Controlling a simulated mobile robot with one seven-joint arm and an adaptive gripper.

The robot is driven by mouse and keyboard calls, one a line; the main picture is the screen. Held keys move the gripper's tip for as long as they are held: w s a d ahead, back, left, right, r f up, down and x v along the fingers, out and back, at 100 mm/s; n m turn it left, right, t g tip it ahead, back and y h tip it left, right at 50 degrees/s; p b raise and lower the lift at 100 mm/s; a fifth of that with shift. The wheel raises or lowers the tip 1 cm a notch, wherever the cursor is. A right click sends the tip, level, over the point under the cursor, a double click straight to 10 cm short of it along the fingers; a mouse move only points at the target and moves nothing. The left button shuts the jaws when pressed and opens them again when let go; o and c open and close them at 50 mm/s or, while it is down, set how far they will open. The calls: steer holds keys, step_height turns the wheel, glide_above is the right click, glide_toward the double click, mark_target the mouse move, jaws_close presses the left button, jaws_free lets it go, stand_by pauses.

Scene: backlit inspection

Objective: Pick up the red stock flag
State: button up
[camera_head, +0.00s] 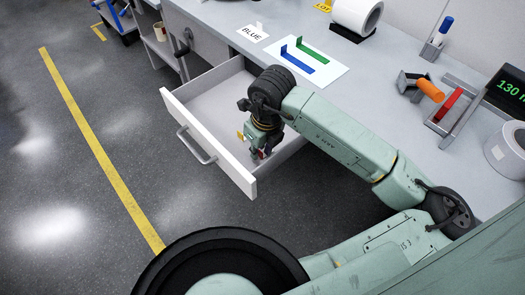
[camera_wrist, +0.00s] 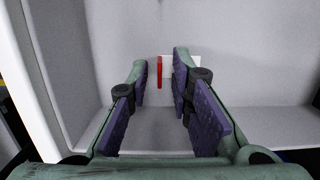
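The red stock flag (camera_wrist: 159,72) shows in the wrist view as a thin upright red strip with a white part (camera_wrist: 188,66) beside it, low inside the open drawer (camera_head: 205,162). My gripper (camera_wrist: 158,66) is open, its two purple-padded fingers apart. The strip shows in the gap between the fingertips, and I see no contact. The right finger partly covers the white part. In the head view my gripper (camera_head: 260,152) points down into the drawer; a small red patch shows by its fingertips, and the rest is hidden.
The drawer's front panel and handle (camera_head: 197,145) stand out over the floor; its walls surround my gripper. On the bench lie a blue flag (camera_head: 297,61), a green flag (camera_head: 312,50), a BLUE card (camera_head: 253,33), a white roll (camera_head: 357,14) and an orange-handled tool (camera_head: 430,91).

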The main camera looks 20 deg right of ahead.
jaws_close()
steer(key=shift+r, duration=0.1)
